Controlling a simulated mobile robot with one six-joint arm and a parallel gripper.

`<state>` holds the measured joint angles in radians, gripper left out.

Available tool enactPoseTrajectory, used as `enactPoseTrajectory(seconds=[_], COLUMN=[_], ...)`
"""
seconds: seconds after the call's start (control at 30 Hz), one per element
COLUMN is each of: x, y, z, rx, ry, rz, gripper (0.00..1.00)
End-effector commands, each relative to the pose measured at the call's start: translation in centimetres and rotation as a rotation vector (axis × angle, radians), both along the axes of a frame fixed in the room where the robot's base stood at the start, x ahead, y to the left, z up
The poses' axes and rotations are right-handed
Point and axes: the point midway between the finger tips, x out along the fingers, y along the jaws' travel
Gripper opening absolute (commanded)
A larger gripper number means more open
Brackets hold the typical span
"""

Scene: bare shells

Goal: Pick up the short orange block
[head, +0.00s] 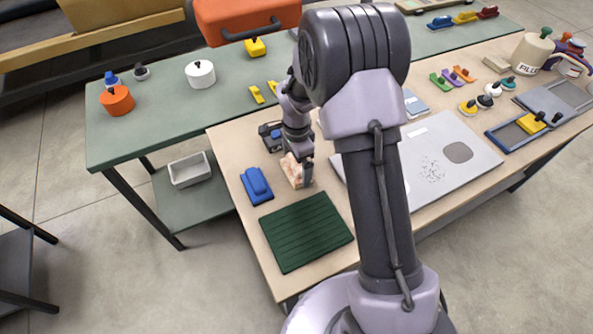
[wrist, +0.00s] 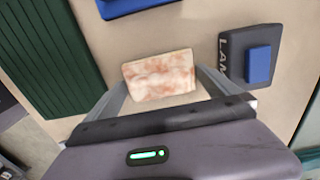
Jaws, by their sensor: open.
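A short block (head: 292,171), mottled pale orange and white, lies on the light tan tabletop just behind the dark green ribbed mat. In the wrist view the block (wrist: 159,75) sits between the two fingers, with a finger near its left and right sides. My gripper (wrist: 163,80) is open and points down at it. In the head view my gripper (head: 303,168) is at the block and hides part of it. I cannot tell whether the fingers touch the block or how far they reach down beside it.
The green ribbed mat (head: 306,232) lies in front and a blue-handled tool (head: 257,186) to the left. A dark box with a blue top (wrist: 251,56), partly lettered, is close to the right finger. A grey panel (head: 440,150) lies to the right.

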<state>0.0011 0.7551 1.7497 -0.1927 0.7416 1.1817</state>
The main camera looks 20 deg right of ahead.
Motion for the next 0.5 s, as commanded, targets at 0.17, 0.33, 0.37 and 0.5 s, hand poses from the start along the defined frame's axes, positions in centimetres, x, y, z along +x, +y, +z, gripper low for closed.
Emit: enactPoseTrajectory(seconds=[0.17,0.33,0.37,0.5], x=[0.05,0.05,0.05,0.06], y=[0.02,0.03,0.03,0.03], z=[0.15,0.17,0.17,0.18], rx=[0.000,0.000,0.000,0.000], ry=[-0.002,-0.002,-0.002,-0.002], rz=[0.000,0.000,0.000,0.000], gripper=[0.98,0.65,0.59,0.43])
